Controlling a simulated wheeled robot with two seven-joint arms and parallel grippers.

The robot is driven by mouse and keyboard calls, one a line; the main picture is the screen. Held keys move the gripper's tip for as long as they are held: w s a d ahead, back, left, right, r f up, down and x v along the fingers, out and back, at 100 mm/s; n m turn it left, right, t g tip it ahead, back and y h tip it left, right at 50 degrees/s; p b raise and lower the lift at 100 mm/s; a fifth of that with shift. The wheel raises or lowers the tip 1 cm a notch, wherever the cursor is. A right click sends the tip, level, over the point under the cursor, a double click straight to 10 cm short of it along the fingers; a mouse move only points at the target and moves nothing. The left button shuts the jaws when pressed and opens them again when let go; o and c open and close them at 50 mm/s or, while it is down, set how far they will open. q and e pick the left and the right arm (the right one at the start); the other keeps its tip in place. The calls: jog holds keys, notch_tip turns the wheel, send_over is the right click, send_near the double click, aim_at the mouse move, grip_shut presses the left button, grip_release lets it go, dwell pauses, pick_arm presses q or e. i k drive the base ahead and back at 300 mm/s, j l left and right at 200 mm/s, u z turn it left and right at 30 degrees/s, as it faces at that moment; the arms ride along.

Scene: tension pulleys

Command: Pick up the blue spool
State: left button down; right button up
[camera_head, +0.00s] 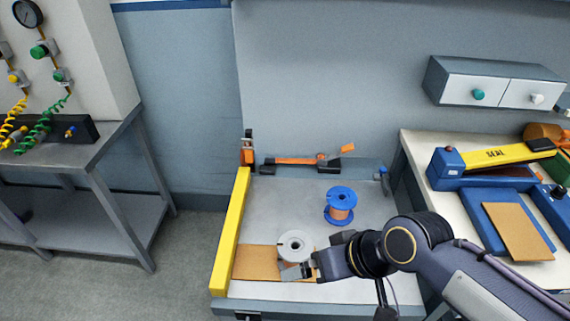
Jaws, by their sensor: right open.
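The blue spool (340,205) has blue flanges and a copper-coloured winding, and sits on the light grey worktable. A second spool (295,246), with a light grey flange, stands at the front left of the table by a brown board. My right gripper (290,271) is open at the front of the table, close to the grey spool and lower left of the blue spool. Whether its fingers touch the grey spool is not clear. My left gripper is not in view.
A yellow bar (231,232) runs along the table's left edge. The brown board (257,262) lies at the front left. An orange and grey device (300,161) stands along the back edge. A blue and yellow sealer (495,158) is on the right bench. Table surface left of the blue spool is clear.

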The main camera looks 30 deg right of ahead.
aim_at(340, 207)
jog(key=z, duration=1.45)
jog(key=l+u, duration=0.2)
jog(key=u, duration=2.05)
jog(key=k+l+u, duration=0.3)
jog(key=k+l, duration=0.7)
jog(key=l, duration=0.1)
